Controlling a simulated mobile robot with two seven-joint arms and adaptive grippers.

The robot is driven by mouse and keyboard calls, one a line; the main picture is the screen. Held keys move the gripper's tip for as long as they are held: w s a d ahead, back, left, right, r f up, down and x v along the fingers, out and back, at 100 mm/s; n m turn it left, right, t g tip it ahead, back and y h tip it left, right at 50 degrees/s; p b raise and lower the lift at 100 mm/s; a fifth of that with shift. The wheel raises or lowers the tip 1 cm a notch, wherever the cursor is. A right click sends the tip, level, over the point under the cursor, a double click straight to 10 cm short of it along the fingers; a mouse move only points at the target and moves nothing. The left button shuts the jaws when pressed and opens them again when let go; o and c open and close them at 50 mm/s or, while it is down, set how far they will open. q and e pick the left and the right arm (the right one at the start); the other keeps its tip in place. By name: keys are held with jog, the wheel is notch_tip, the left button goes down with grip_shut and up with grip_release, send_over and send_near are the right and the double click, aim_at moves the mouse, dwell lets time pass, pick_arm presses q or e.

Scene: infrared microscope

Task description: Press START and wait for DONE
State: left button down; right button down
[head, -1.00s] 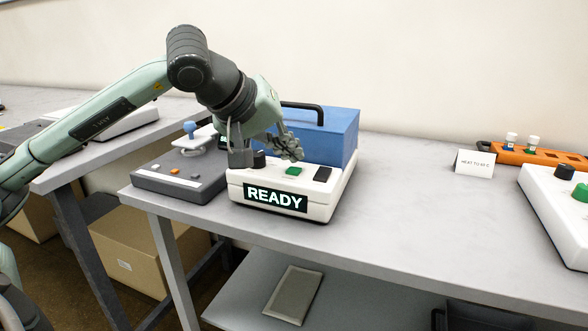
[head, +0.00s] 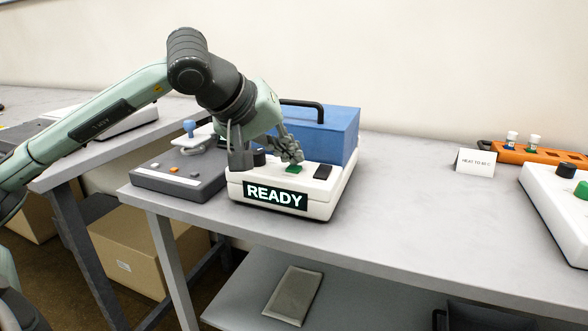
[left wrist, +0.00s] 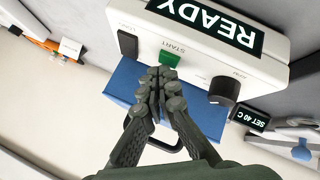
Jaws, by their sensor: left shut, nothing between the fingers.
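The white instrument box (head: 240,193) stands on the grey bench with its display (head: 275,195) reading READY. The green START button (head: 294,170) is on its top panel; it also shows in the left wrist view (left wrist: 170,58), labelled START. My left gripper (head: 296,157) is shut and empty, its fingertips right at the button. In the left wrist view the fingertips (left wrist: 161,73) lie just at the button's near edge; I cannot tell whether they touch it. A black knob (left wrist: 224,90) and a black switch (left wrist: 128,44) flank the button. My right gripper is not in view.
A blue case (head: 340,130) with a black handle stands behind the box. A grey control unit (head: 180,180) with a joystick is at its left. A sign (head: 475,162), an orange rack (head: 540,154) and another white device (head: 550,195) are at the right. The bench between is clear.

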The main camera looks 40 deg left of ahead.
aim_at(291, 169)
pick_arm(q)
jog(key=shift+f+b, duration=0.35)
jog(key=shift+b, duration=0.05)
dwell(0.4)
dwell(0.4)
jog(key=shift+r+p, duration=0.75)
jog(key=shift+r, duration=0.05)
notch_tip(291, 169, up, 5)
jog(key=p, duration=0.4)
jog(key=shift+p, duration=0.35)
